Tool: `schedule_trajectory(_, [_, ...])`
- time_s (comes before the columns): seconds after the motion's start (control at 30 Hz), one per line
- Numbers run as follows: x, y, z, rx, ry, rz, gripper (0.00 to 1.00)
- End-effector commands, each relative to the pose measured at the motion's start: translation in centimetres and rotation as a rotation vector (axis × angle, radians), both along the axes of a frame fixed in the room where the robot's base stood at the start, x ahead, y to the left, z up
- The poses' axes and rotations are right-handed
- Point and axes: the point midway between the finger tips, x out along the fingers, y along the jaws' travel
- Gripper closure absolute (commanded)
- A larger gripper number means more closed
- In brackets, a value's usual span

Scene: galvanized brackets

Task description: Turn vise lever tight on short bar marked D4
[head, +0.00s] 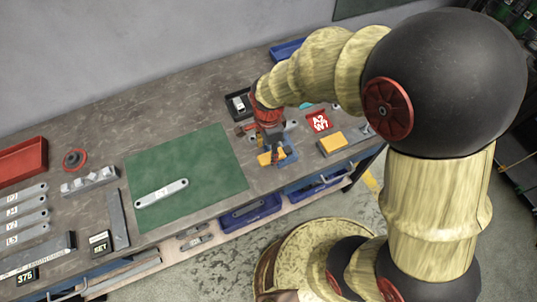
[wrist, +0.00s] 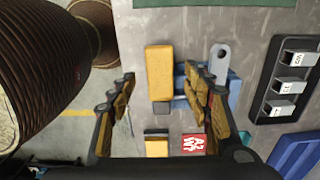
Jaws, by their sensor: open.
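The vise (head: 288,154) is blue and stands near the table's front edge, partly hidden under my gripper. In the wrist view its blue body (wrist: 181,103) shows beneath a yellow block-shaped part (wrist: 160,72) with a grey end, which looks like the lever. A short grey bar with a hole (wrist: 220,58) sticks out at the vise; no mark on it is readable. My gripper (wrist: 163,103) is open above the vise. Its fingers stand on either side of the lower end of the yellow part, with visible gaps; contact is not seen.
A green mat (head: 215,158) holds a grey bar (head: 162,193). A black tray (wrist: 266,105) with marked blocks lies beyond the vise. A red A2 W7 sign (head: 319,121) and a yellow-topped block (head: 333,143) stand to the right. Several labelled bars (head: 25,213) lie far left.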

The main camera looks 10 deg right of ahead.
Motion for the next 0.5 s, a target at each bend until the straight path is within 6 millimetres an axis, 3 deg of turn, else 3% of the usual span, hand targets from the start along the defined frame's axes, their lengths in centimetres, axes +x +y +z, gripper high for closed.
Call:
schedule_trajectory(0.2, [0.0, 0.0, -2.8, 0.000, 0.001, 0.001, 0.50])
schedule_trajectory(0.5, [0.0, 0.0, -3.5, 0.000, -0.001, 0.002, 0.50])
